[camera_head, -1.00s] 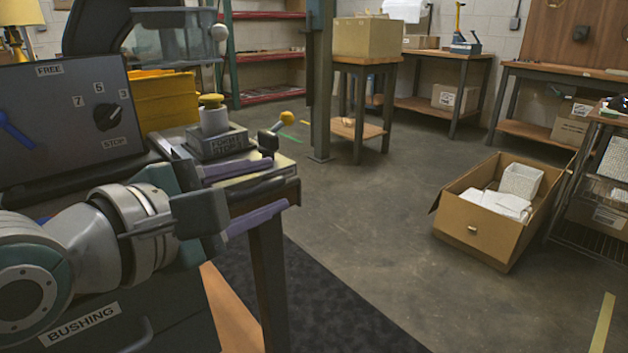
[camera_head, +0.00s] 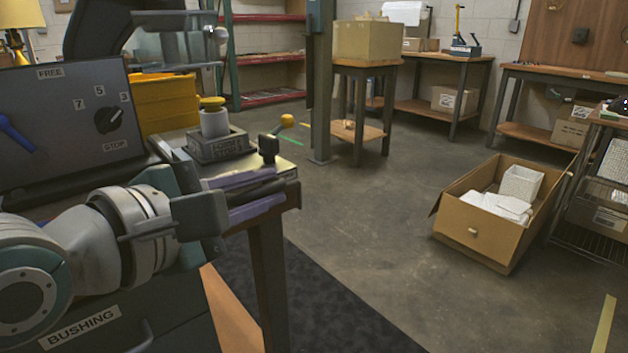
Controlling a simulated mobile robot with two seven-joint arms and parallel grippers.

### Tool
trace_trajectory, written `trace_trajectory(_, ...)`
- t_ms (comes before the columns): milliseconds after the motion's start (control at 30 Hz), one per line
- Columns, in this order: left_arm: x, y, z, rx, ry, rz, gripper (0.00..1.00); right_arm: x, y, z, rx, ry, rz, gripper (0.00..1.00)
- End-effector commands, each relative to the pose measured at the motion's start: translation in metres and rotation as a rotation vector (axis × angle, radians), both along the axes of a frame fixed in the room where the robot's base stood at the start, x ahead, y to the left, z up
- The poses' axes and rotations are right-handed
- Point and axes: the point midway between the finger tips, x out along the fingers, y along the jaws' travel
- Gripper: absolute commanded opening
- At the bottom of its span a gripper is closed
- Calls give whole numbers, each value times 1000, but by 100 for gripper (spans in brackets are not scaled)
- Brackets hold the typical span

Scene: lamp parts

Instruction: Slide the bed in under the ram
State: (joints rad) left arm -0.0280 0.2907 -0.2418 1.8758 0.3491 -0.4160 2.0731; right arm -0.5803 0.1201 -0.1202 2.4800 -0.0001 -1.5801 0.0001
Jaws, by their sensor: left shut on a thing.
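The bed appears to be the pale flat slide (camera_head: 283,166) on the bench at the left. A dark grey bar (camera_head: 262,189) lies along its front edge. My left gripper (camera_head: 243,192) reaches in from the left with its purple fingers shut on this bar, one above and one below. A grey block (camera_head: 218,146) carrying a white cylinder with a yellow cap (camera_head: 212,103) stands behind the fingers. The machine head with a clear guard (camera_head: 172,45) is at the upper left; I cannot make out the ram itself. My right gripper is not in view.
A control panel (camera_head: 70,120) with a dial and blue lever stands at the left. A yellow bin (camera_head: 167,100) is behind the block. A yellow-knobbed lever (camera_head: 287,120) sticks out at the right.

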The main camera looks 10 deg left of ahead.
Motion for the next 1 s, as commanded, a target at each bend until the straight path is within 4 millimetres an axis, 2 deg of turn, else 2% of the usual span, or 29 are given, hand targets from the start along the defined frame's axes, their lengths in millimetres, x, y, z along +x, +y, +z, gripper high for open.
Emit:
trace_trajectory(833, -2, -1, -6, 0, 18, -1, 0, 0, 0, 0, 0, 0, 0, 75)
trace_trajectory(1000, 10, 13, -8, 6, 19, -3, 0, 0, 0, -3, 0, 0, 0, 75)
